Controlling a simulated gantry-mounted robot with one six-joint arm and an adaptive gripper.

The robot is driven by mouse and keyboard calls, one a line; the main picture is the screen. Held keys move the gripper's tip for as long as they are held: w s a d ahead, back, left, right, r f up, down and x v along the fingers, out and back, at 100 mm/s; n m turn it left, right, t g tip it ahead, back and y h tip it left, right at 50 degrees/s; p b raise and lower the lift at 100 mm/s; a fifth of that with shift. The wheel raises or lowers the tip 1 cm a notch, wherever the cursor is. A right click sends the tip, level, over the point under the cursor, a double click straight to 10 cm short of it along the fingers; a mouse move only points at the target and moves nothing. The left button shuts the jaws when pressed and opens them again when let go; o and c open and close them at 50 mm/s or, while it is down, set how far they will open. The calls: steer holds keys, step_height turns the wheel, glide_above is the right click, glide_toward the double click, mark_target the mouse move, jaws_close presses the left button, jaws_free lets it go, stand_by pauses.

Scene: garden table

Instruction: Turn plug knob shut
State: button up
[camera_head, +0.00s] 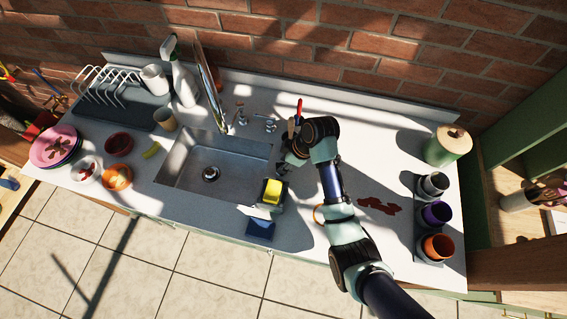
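A grey metal sink (190,177) is set into the white counter, with a round drain (211,174) in its floor. A tall faucet (207,82) stands behind it. Small metal fittings (240,117) are at the faucet's base, and another small metal knob (269,123) is to their right, behind the sink's back right corner. I cannot tell which is the plug knob. My gripper (284,166) is by the sink's right edge, in front of and apart from the right knob. Its fingers are small and dark, and I cannot tell whether they are open.
A yellow sponge (272,191) in a holder and a blue cloth (260,229) are below my gripper. A red-handled item (298,108) stands behind my wrist. A spray bottle (184,84) and dish rack (120,98) are left. Bowls (117,178), cups (437,214) and a red spill (379,205) flank.

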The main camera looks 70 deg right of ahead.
steer(key=shift+w+f, duration=0.15)
steer(key=shift+f, duration=0.25)
jaws_close()
